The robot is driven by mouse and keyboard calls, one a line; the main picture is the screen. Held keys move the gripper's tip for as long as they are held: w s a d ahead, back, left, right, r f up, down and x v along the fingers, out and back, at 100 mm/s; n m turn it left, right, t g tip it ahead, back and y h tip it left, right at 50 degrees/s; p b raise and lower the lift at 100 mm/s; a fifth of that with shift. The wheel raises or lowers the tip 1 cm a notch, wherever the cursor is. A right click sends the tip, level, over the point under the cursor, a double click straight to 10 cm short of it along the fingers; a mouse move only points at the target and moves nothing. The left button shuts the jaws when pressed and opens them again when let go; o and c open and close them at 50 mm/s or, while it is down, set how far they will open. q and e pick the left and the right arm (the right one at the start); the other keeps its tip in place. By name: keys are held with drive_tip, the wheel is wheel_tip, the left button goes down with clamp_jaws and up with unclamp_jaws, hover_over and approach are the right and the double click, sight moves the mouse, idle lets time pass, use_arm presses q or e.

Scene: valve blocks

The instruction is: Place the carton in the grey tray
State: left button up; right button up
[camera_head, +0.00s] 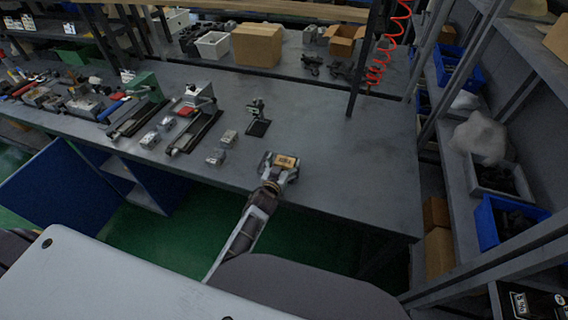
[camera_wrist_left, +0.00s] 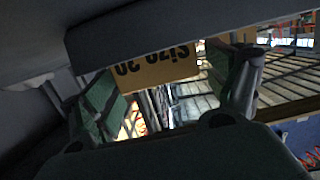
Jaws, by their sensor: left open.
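A light grey open bin (camera_head: 213,45) stands at the back of the bench beside a large cardboard box. I cannot tell whether this bin is the grey tray. My right gripper is not in view.
Metal valve blocks (camera_head: 215,157) and a small dark stand (camera_head: 257,121) are left of the gripper. Vises (camera_head: 195,125) and tools lie farther left. The bench right of the gripper (camera_head: 360,165) is clear. Shelves with blue bins (camera_head: 497,222) stand at the right.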

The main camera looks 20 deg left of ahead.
use_arm(q)
drive_tip(key=shift+s+a+r, duration=0.1)
drive_tip(key=shift+s+r, duration=0.3)
drive_tip(key=shift+s, duration=1.55)
drive_tip(key=shift+s+r, duration=0.45)
drive_tip(key=shift+s, duration=1.55)
drive_tip(key=shift+s+a+r, duration=0.1)
drive_tip(key=shift+s+r, duration=0.3)
drive_tip(key=shift+s, duration=1.55)
drive_tip(key=shift+f, duration=0.1)
